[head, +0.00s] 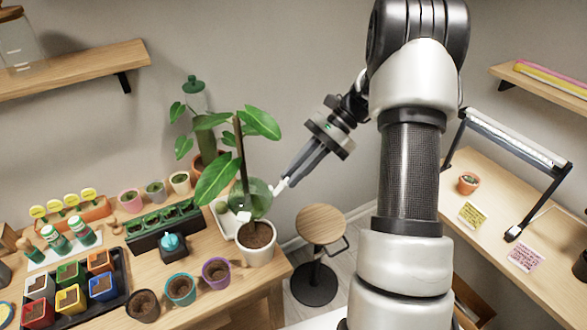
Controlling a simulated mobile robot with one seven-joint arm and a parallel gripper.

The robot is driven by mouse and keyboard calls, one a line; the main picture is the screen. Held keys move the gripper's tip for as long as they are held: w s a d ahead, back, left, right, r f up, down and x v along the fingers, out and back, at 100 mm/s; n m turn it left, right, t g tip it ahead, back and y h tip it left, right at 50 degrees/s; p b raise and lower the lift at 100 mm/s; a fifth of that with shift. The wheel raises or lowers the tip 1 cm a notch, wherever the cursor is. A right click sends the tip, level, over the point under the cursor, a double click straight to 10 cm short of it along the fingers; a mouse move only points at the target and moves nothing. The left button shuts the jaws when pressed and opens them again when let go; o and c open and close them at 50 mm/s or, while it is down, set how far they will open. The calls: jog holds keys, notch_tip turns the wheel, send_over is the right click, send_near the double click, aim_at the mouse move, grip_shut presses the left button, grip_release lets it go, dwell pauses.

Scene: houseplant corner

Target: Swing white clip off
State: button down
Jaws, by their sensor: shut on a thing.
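My gripper (287,181) reaches down and left from the arm, its fingers closed on a small white piece that looks like the white clip (279,187). The clip is at the right side of a potted plant, by a round dark green leaf (252,198). The plant has broad leaves and a brown stake (240,150) in a white pot (258,252). Another small white piece (243,216) shows low by the stake. Whether the held clip still touches the plant is too small to tell.
A second plant (206,130) stands behind. Small pots, a seedling tray (164,227) and a teal-topped item (173,245) crowd the bench to the left. A stool (321,224) stands right of the bench. A shelf lamp (515,145) is far right.

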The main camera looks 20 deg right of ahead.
dwell(0.4)
jog(key=c, duration=1.8)
grip_release()
jog(key=shift+o, duration=0.2)
jog(key=shift+d, duration=0.1)
jog(key=v, duration=1.7)
jog(key=shift+d, duration=0.15)
